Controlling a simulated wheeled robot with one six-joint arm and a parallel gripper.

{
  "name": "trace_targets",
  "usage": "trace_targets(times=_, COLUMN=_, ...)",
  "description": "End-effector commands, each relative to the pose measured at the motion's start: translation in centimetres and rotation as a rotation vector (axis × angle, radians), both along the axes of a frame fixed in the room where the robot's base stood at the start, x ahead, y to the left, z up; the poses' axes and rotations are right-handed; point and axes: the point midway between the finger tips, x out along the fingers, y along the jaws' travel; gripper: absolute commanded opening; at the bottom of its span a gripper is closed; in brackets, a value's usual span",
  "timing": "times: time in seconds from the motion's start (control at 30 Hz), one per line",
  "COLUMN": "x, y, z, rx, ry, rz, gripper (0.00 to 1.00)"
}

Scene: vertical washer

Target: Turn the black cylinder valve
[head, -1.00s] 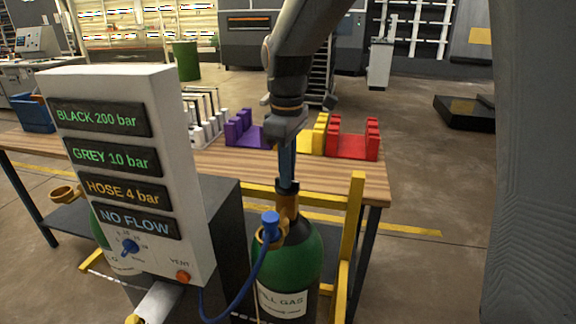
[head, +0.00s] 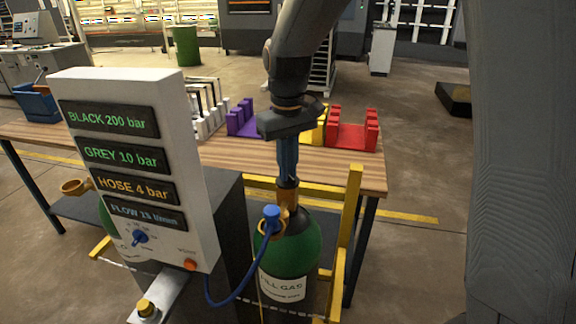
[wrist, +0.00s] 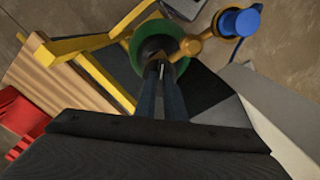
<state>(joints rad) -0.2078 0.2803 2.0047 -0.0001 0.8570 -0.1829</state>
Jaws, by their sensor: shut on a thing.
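A green gas cylinder (head: 292,248) with a white label ending in "ILL GAS" and a dark shoulder stands upright in the yellow frame. A brass valve (head: 288,196) sits on its top. My gripper (head: 287,180) points straight down and is shut on the valve's knob, which the fingers largely hide. The wrist view also shows my gripper (wrist: 160,70) over the cylinder's green top (wrist: 147,45). A blue knob (head: 271,214) with a blue hose sits on the brass fitting beside the valve. The white panel (head: 196,170) reads BLACK 200 bar, GREY 10 bar, HOSE 4 bar and FLOW 15 l/min.
The panel stands close on the left, with a blue dial (head: 140,237) and an orange button (head: 191,265). A yellow rail post (head: 350,220) is close on the right. The wooden bench (head: 240,155) behind holds purple, yellow and red holders.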

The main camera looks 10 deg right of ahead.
Motion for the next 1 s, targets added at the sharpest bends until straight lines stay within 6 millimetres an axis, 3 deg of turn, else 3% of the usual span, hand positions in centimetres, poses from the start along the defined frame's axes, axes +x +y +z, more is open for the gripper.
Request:
trace_targets(times=0.43, x=0.0, y=0.0, z=0.0, rx=0.0, ry=-0.001, rz=-0.011, gripper=0.0)
trace_targets(times=0.47, x=0.0, y=0.0, z=0.0, rx=0.0, ry=-0.001, rz=-0.011, gripper=0.11)
trace_targets(times=0.57, x=0.0, y=0.0, z=0.0, rx=0.0, ry=-0.001, rz=-0.011, gripper=0.28)
trace_targets(times=0.87, x=0.0, y=0.0, z=0.1, rx=0.0, ry=-0.001, rz=-0.01, gripper=0.28)
trace_targets(times=1.0, x=0.2, y=0.0, z=1.2, rx=0.001, ry=-0.005, rz=-0.01, gripper=0.28)
